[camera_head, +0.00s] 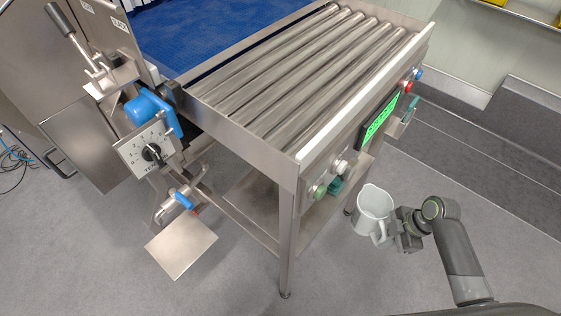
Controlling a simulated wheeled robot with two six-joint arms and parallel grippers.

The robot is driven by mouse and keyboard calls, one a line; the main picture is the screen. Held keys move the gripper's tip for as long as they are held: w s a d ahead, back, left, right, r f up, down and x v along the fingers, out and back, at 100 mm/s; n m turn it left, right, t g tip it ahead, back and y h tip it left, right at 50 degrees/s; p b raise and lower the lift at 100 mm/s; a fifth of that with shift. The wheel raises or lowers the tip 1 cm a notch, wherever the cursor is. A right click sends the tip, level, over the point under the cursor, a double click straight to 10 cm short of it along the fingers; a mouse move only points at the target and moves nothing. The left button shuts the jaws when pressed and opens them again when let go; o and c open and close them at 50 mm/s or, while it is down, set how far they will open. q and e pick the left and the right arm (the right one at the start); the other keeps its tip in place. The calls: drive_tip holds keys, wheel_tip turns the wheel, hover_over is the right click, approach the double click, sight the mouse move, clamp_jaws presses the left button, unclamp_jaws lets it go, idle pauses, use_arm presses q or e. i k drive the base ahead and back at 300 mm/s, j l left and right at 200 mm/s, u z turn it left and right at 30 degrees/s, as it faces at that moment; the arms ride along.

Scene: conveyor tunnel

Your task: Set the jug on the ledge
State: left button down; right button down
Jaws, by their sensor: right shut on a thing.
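A pale grey-white jug (372,203) shows right of the roller conveyor's front leg, roughly upright with its open top up. My right gripper (386,237) is shut on the jug at its handle side, low and to the right of the body. The fingers are small and partly hidden against the jug. The jug seems to be held above the floor, but its height is hard to tell. A dark grey stepped ledge (485,150) runs along the wall at the right, apart from the jug. My left gripper is not in view.
The roller conveyor (310,75) stands left of the jug, with buttons and a green label (380,120) on its near side. A metal control unit (148,145) with levers stands at the left. Grey floor (430,170) lies open between conveyor and ledge.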

sight(177, 251)
drive_tip(key=j+z, duration=0.1)
drive_tip(key=z, duration=0.3)
drive_tip(key=k+z, duration=0.1)
drive_tip(key=z, duration=0.3)
drive_tip(key=j+z, duration=0.1)
drive_tip(key=z, duration=0.25)
drive_tip(key=k+z, duration=0.1)
drive_tip(key=z, duration=0.3)
drive_tip(key=k+j+z, duration=0.1)
drive_tip(key=z, duration=0.25)
drive_tip(key=k+z, duration=0.3)
drive_tip(key=j+z, duration=0.1)
drive_tip(key=z, duration=0.25)
drive_tip(key=k+j+u, duration=0.15)
drive_tip(key=k+u, duration=0.35)
drive_tip(key=u, duration=0.45)
drive_tip(key=k+j+u, duration=0.1)
drive_tip(key=u, duration=0.4)
drive_tip(key=j+u, duration=0.15)
drive_tip(key=u, duration=0.3)
drive_tip(key=j+u, duration=0.15)
drive_tip(key=u, duration=0.3)
drive_tip(key=k, duration=0.05)
